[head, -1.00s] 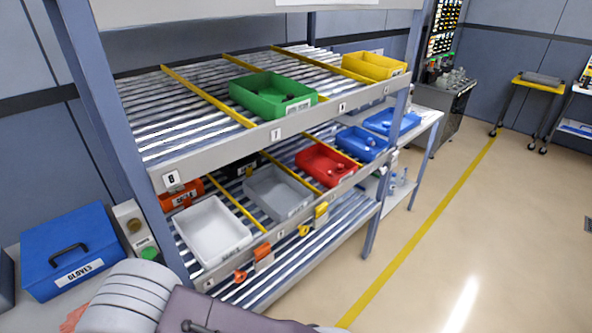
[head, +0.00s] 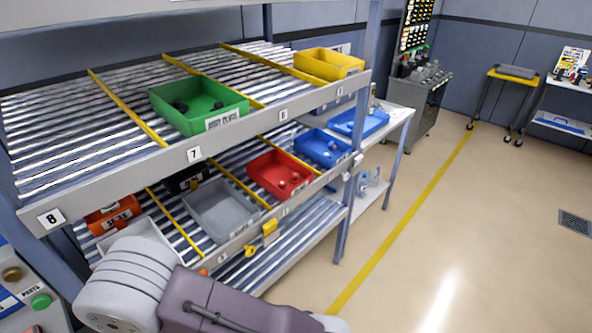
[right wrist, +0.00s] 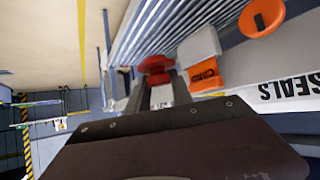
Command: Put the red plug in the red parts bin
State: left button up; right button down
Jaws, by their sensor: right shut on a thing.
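The red parts bin (head: 281,174) sits on the lower tier of the shelf rack in the head view, between the grey bin and a blue bin. A few small parts lie in it. My right gripper (right wrist: 158,82) shows in the right wrist view, shut on the red plug (right wrist: 155,64), which sticks out at the fingertips. The fingers hide part of the plug. The gripper itself is out of the head view, where only my arm crosses the bottom. My left gripper is in neither view.
The grey bin (head: 222,208) and blue bin (head: 323,148) flank the red bin. A green bin (head: 197,107) and yellow bin (head: 328,65) stand on the upper tier, whose front rail (head: 270,119) overhangs. Yellow dividers separate lanes. Open floor (head: 440,220) lies to the right.

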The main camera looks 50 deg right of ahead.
aim_at(279, 179)
jog(key=k+l, duration=0.1)
jog(key=l, duration=3.45)
jog(key=k+z, duration=0.05)
jog(key=k, duration=0.05)
